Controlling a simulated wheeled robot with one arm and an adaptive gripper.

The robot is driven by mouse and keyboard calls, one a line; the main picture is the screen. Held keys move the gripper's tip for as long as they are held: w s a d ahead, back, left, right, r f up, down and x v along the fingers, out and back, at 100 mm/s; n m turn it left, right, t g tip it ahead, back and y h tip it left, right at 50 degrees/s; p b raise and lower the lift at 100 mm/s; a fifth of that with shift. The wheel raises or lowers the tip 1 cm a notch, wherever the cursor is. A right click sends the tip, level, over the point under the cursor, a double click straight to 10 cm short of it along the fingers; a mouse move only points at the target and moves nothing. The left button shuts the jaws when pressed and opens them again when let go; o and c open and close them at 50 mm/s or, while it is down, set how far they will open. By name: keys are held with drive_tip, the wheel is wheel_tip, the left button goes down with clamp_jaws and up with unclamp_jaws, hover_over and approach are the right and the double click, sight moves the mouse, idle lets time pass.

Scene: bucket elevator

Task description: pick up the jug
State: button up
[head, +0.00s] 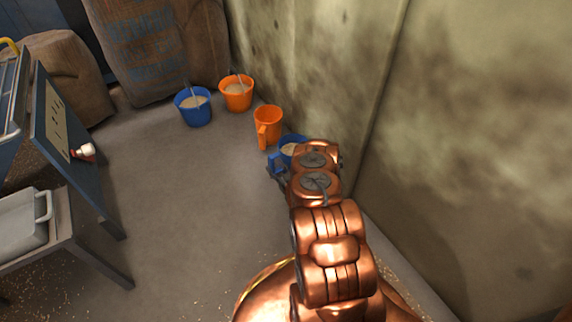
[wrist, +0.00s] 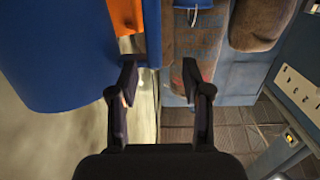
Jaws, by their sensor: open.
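A blue jug (head: 289,148) with pale contents stands by the wall, partly hidden behind my arm. Its blue handle (head: 277,162) shows beside my gripper (head: 279,174). In the wrist view the blue jug (wrist: 60,50) fills the upper left, and its handle (wrist: 153,35) is a blue strip just beyond the fingertips. My gripper (wrist: 159,84) is open, its two dark fingers apart with nothing seen gripped. Whether they touch the handle, I cannot tell. An orange jug (head: 270,119) with a handle stands just behind the blue one; part of it shows in the wrist view (wrist: 124,20).
A blue bucket (head: 195,112) and an orange bucket (head: 237,98), both with pale contents, stand farther back by large sacks (head: 150,50). The wall (head: 480,150) is close on the right. A table (head: 55,232) stands at left. The middle floor (head: 190,210) is clear.

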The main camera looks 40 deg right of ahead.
sight(273, 165)
drive_tip(key=shift+t, duration=0.3)
drive_tip(key=shift+w+d+f+b, duration=0.25)
drive_tip(key=shift+w+f, duration=0.2)
drive_tip(key=shift+w, duration=0.45)
drive_tip(key=shift+w+d+f+b, duration=0.25)
drive_tip(key=shift+w+f, duration=0.2)
drive_tip(key=shift+w, duration=0.5)
drive_tip(key=shift+w+d+f+b, duration=0.15)
drive_tip(key=shift+w+f+b, duration=0.25)
drive_tip(key=shift+w, duration=0.5)
drive_tip(key=shift+c, duration=0.5)
clamp_jaws()
